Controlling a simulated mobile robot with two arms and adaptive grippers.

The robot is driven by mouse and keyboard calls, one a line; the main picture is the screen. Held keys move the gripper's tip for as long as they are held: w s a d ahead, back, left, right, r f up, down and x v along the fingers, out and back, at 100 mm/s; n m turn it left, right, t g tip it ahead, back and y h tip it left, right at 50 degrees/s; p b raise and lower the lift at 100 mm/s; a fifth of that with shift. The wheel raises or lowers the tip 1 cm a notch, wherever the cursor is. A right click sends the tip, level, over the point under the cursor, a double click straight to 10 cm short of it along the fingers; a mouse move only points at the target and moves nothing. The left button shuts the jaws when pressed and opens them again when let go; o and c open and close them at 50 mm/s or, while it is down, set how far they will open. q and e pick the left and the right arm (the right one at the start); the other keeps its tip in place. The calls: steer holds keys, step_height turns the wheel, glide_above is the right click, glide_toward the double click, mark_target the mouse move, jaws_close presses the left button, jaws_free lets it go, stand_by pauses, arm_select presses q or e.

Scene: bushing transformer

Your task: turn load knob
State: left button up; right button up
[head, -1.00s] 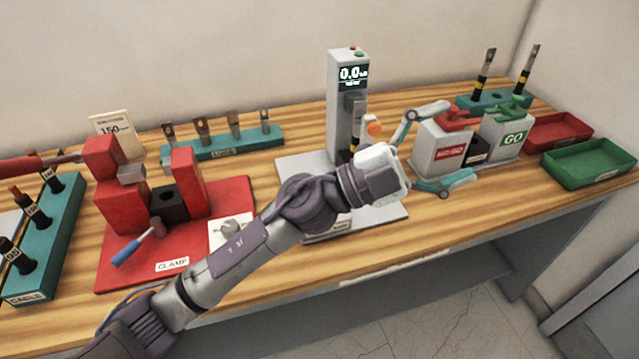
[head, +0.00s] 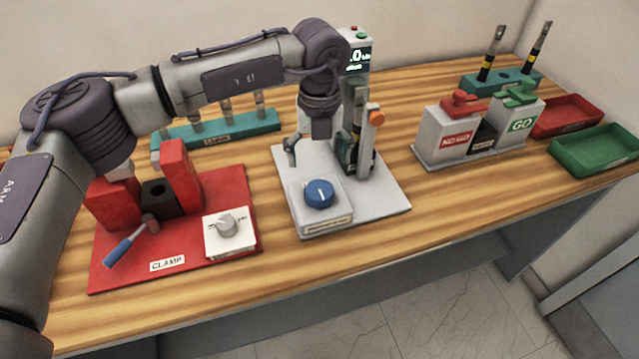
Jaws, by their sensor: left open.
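The blue load knob (head: 319,193) with a white pointer line sits on a small raised panel at the front of the grey tester base (head: 385,200). My left gripper (head: 320,158) points down above and behind the knob, apart from it. Its fingers are spread open, with nothing between them. The tester column (head: 357,75) stands behind, with its digital display partly hidden by my left arm. A specimen with a yellow band stands at the column, beside an orange knob (head: 376,117). My right gripper is not in view.
The red clamp board (head: 110,270) with a grey knob (head: 228,225) and a blue-handled tool lies left. The NO-GO and GO gauge blocks (head: 445,132) stand right, with red (head: 570,112) and green (head: 600,155) trays beyond. The table strip before the gauges is clear.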

mark_target(319, 190)
arm_select(q)
step_height(319, 190, down, 9)
steer(key=shift+r+p, duration=0.1)
steer(key=shift+p, duration=1.05)
steer(key=shift+f, duration=0.45)
steer(key=shift+c, duration=0.2)
steer(key=c, duration=1.1)
